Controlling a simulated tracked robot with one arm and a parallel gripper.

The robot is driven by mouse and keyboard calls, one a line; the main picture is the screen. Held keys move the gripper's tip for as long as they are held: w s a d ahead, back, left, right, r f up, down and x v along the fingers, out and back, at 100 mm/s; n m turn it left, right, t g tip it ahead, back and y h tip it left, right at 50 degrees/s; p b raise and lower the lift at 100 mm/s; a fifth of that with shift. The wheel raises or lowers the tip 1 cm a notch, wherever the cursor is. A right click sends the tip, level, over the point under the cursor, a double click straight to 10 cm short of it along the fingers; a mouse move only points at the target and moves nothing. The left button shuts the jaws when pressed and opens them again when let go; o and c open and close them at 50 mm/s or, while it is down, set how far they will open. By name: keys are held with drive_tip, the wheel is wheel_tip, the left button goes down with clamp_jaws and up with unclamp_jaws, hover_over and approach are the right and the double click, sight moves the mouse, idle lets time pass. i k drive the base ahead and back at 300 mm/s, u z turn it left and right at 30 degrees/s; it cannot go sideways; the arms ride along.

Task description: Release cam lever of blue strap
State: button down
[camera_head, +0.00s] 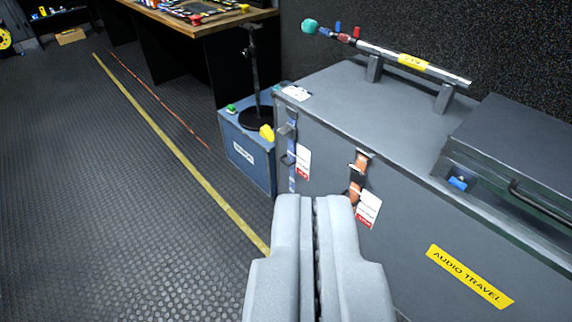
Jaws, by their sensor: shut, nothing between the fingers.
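A blue strap (292,184) runs down the left part of the front of a large grey case (350,140). A grey metal cam lever (286,129) sits at its upper end near the lid edge, small in view. A white and red tag (303,163) hangs beside the blue strap. An orange strap (361,160) with a dark buckle is to its right, with another white and red tag (368,209). My gripper (314,199) is shut and empty, in the lower middle of the view, below both straps in the picture. It appears apart from them.
A blue box (247,150) with a black stand (254,85) stands left of the case. A boom pole (390,55) on two supports and a smaller grey case (515,150) rest on top. A wooden desk (200,25) is behind. The floor at left is clear.

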sight(284, 130)
drive_tip(key=z, duration=0.1)
drive_tip(key=i, duration=1.95)
drive_tip(key=u, duration=0.4)
